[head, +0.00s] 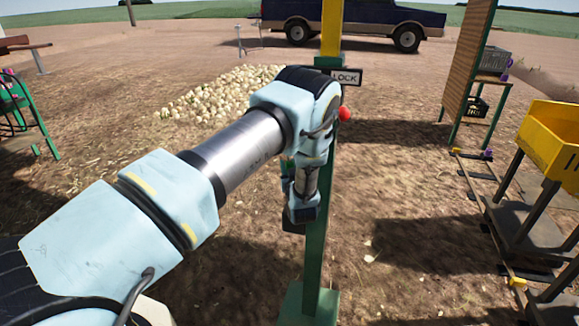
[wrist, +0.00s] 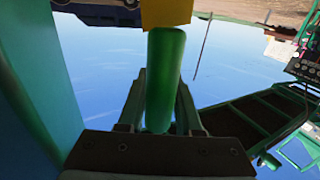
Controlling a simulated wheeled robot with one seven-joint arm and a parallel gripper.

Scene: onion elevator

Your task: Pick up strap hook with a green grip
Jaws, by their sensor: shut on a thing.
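The strap hook's green grip (wrist: 166,60) is a smooth upright cylinder in the middle of the wrist view. A yellow piece (wrist: 166,12) shows at its upper end. My gripper (wrist: 162,95) has one finger on each side of the grip and is shut on it. The hook part itself cannot be made out. In the head view my arm covers most of the gripper and the grip, beside a green post (head: 317,245).
The post has a yellow top (head: 331,30), a LOCK sign (head: 347,77) and a red knob (head: 344,114) close to my wrist. A yellow bin (head: 552,140) on a frame stands at the right. An onion pile (head: 220,93) lies behind. The dirt ground between is open.

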